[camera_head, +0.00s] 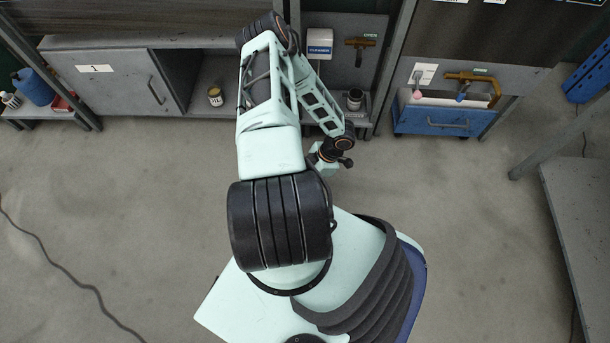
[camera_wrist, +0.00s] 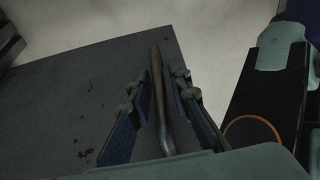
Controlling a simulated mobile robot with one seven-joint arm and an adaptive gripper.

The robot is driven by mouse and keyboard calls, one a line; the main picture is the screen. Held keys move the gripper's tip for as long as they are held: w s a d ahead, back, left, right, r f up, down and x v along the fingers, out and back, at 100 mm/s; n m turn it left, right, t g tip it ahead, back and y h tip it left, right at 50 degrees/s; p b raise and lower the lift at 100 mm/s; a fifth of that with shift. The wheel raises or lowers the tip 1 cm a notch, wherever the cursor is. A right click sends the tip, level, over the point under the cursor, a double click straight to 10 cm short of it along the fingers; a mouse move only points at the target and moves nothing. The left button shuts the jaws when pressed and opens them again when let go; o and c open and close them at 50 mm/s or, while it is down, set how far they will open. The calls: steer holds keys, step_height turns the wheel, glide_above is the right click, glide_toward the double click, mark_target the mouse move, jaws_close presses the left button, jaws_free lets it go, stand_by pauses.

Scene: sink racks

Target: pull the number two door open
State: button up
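In the wrist view, a dark grey panel (camera_wrist: 60,105) with small dark spots carries a long metal bar handle (camera_wrist: 156,65). The two fingers of my gripper (camera_wrist: 156,84) stand on either side of this handle, with gaps visible, so it is open around the bar. No number shows on this panel. I cannot make out a number two door there; my arm hides part of the cabinet front. The door marked 1 (camera_head: 112,82) is shut, at left.
An open bay right of door 1 holds a small can (camera_head: 215,96). A metal cup (camera_head: 354,99) stands on a low shelf. A grey table (camera_head: 580,215) stands at right. The floor (camera_head: 120,220) at left is clear except a cable.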

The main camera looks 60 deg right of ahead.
steer(key=shift+o, duration=0.5)
steer(key=shift+d+r, duration=0.15)
steer(key=shift+r, duration=0.15)
steer(key=v, duration=1.1)
steer(key=shift+s, duration=0.2)
steer(key=shift+r, duration=0.15)
